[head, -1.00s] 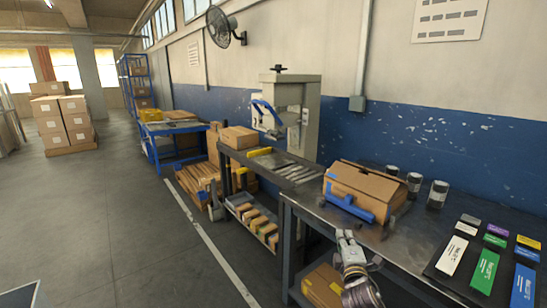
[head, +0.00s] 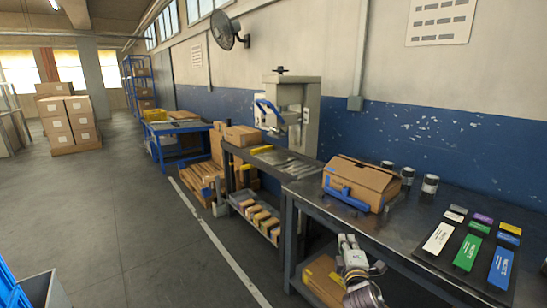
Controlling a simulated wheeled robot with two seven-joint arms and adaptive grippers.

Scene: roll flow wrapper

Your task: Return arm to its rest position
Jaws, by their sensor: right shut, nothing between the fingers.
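My right gripper (head: 347,240) is at the bottom centre of the head view, in front of the near table's front edge. It is shut and empty, apart from everything on the table. My right arm comes up from the bottom edge below it. My left gripper does not show.
The dark metal table (head: 405,228) holds a cardboard box (head: 365,183) with a blue holder (head: 345,199), several cans (head: 430,184) and a mat of coloured packets (head: 466,253). A press (head: 299,105) stands behind. A carton (head: 322,279) lies on the lower shelf.

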